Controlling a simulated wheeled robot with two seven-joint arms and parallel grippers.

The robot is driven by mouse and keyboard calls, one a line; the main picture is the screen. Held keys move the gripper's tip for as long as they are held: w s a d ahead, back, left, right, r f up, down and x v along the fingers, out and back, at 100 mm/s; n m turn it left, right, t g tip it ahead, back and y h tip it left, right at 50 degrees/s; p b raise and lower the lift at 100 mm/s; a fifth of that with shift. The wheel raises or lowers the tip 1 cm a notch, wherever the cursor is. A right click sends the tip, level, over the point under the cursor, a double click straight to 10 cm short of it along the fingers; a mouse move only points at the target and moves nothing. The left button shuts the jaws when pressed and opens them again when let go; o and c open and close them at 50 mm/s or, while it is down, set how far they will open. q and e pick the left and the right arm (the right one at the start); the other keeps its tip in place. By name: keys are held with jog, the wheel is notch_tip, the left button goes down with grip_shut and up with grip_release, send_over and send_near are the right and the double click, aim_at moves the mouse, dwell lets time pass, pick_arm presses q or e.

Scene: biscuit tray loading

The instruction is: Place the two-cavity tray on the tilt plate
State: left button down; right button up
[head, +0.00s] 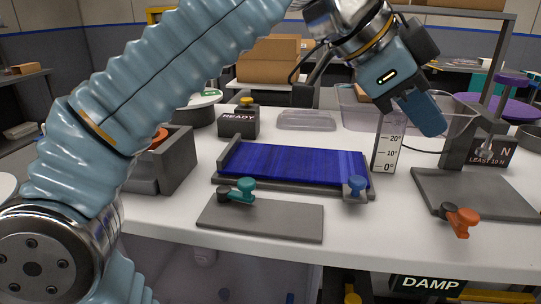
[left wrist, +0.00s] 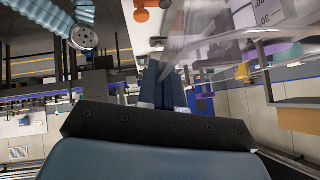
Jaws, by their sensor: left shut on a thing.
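My left gripper (head: 428,122) is high at the right, above the table and right of the angle scale. It is shut on a clear, see-through tray (head: 459,118), which hangs tilted beside the fingers; its cavities are hard to make out. In the left wrist view the clear tray (left wrist: 215,32) spreads up and right of the shut fingers (left wrist: 165,85). A blue-topped plate in a dark frame (head: 295,165), apparently the tilt plate, lies left of and below the gripper, with nothing on it. My right gripper is not in view.
An angle scale card (head: 388,148) stands at the plate's right end. Green (head: 240,190) and blue (head: 356,184) knobs are at its front. A grey pad (head: 265,220) lies in front, another grey plate (head: 470,195) at right. A READY box (head: 238,123) stands behind.

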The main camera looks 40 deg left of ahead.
pick_arm(q)
jog(key=a+f, duration=0.1)
jog(key=a, duration=0.1)
jog(key=w+a+f, duration=0.1)
jog(key=a, duration=0.2)
jog(key=w+a+f, duration=0.1)
jog(key=a, duration=0.1)
jog(key=shift+w+a+f, duration=0.2)
jog(key=shift+a, duration=0.1)
jog(key=b, duration=0.3)
send_over(329, 178)
jog(key=d, duration=0.2)
jog(key=f, duration=0.4)
jog(key=shift+s+a+f, duration=0.2)
jog(key=shift+s+f, duration=0.1)
jog(key=shift+f, duration=0.05)
jog(key=f+b, duration=0.1)
jog(key=a+f+b, duration=0.1)
jog(key=f, duration=0.1)
jog(key=f+b, duration=0.2)
jog(key=shift+w+a, duration=0.3)
jog(key=shift+a, duration=0.05)
jog(key=shift+r, duration=0.1)
jog(key=c, duration=1.7)
grip_release()
jog(key=shift+f, duration=0.2)
jog(key=shift+c, duration=0.2)
jog(key=o, duration=0.4)
jog(key=shift+o, duration=0.2)
